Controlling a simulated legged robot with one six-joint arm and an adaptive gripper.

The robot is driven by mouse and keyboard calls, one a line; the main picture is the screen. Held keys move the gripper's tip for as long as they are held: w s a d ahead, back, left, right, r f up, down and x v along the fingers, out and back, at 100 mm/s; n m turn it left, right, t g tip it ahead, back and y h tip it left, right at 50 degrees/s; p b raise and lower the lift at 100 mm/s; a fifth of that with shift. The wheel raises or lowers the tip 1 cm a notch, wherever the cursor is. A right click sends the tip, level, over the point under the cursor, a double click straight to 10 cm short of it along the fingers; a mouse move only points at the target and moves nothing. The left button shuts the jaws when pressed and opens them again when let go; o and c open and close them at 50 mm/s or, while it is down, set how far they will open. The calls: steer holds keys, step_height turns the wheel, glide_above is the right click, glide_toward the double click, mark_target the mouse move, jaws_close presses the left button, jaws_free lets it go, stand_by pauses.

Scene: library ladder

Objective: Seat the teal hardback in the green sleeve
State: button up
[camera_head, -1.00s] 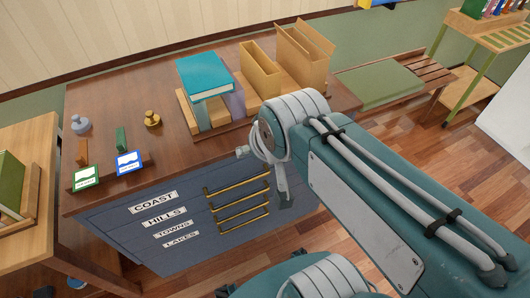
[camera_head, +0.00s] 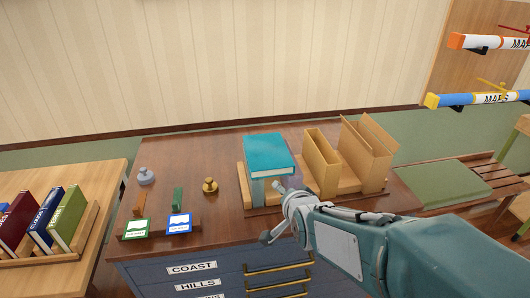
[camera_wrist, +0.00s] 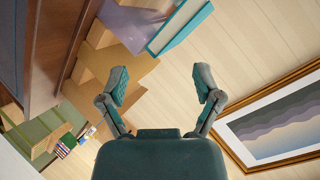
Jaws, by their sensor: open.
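The teal hardback (camera_head: 268,150) lies flat, cover up, on top of upright pieces in a wooden stand on the cabinet top. It also shows at the top of the wrist view (camera_wrist: 182,27). A purple piece (camera_wrist: 128,20) shows beside it. I cannot clearly pick out a green sleeve; a grey-blue upright (camera_head: 257,190) stands under the book's front, partly hidden. My gripper (camera_wrist: 161,78) is open and empty, its fingers spread apart, with the book beyond them.
Tan open holders (camera_head: 321,163) and (camera_head: 367,150) stand right of the book. Left are a brass stamp (camera_head: 210,186), a grey stamp (camera_head: 146,176) and small cards (camera_head: 179,224). A side table (camera_head: 40,180) holds several books. Map rolls (camera_head: 480,100) hang at right.

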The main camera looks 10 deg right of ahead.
mark_target(271, 166)
steer(key=w+f+m+t, duration=0.1)
steer(key=w+m+t, duration=0.1)
steer(key=w, duration=0.3)
steer(key=w+f+m+t, duration=0.2)
steer(key=w+m, duration=0.1)
steer(key=w, duration=0.3)
steer(key=w+f+m+t, duration=0.1)
steer(key=w+f+m, duration=0.1)
steer(key=w, duration=0.4)
steer(key=shift+a+m+t, duration=0.1)
steer(key=shift+m+t, duration=0.3)
steer(key=shift+m, duration=0.3)
steer(key=shift+s+r, duration=0.1)
jaws_close()
